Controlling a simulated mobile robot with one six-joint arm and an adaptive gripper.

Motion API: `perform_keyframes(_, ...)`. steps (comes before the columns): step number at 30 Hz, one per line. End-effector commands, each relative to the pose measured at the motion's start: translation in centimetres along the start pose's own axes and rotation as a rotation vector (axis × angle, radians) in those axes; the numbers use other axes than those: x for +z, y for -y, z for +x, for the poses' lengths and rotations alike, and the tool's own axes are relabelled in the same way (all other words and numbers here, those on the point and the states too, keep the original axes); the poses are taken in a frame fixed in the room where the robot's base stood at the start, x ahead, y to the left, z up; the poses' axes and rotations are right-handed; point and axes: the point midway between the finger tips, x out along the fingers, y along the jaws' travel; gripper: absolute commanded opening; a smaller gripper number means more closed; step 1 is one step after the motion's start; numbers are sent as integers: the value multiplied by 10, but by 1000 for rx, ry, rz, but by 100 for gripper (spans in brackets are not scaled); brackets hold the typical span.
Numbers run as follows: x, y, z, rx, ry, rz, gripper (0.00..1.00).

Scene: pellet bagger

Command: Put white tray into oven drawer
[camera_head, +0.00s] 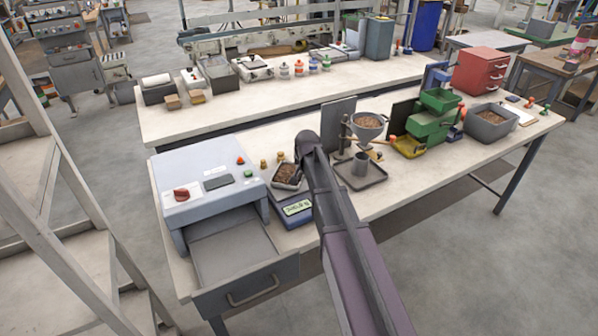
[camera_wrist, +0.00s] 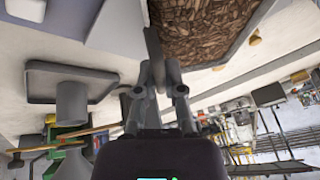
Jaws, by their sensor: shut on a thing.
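The white tray (camera_head: 285,187) holds brown pellets and shows just left of my arm, over the scale in the head view. I cannot tell whether the tray touches the scale. The grey oven (camera_head: 208,170) with a red knob stands at the left end of the bench. Its drawer (camera_head: 246,289) is pulled out toward the front, and its visible floor is bare.
The scale (camera_head: 298,210) with a green display sits between oven and arm. Small brass weights (camera_head: 264,164) stand behind the tray. A funnel (camera_head: 368,122) over a dark plate (camera_head: 357,178) and a green dispenser (camera_head: 432,125) stand to the right. A ladder-like frame (camera_head: 70,160) rises at left.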

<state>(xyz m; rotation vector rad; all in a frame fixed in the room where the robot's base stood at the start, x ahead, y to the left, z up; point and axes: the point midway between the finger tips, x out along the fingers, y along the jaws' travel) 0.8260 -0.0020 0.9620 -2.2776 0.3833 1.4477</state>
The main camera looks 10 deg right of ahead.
Motion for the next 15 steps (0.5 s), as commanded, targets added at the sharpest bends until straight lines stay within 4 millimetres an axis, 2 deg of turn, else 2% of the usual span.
perform_keyframes(14,-14,8,-35,-1,-1,0,0)
perform_keyframes(15,-8,-3,-37,0,-1,2,0)
